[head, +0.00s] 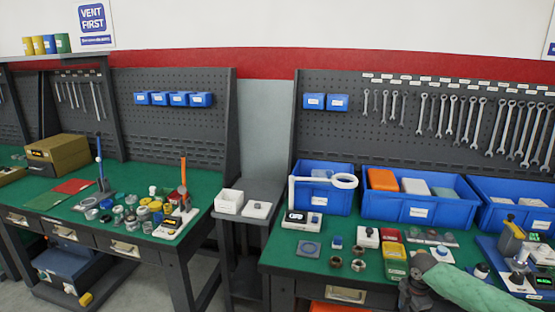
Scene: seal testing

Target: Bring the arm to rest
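My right arm (468,291), in a light green cover, comes in at the lower right over the front of the right workbench (285,262). Its dark end with the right gripper (413,292) is at the bench's front edge, just in front of a yellow-green box (395,265). The fingers are small and partly cut off by the bottom edge, so I cannot tell whether they are open or shut. No held thing can be made out. My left arm and gripper are not in view.
Small parts, a white device with a ring arm (337,181) and test stands (520,262) crowd the right bench. Blue bins (418,208) line its back. A small stand (244,222) sits between it and the left bench (125,177). Grey floor shows lower left.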

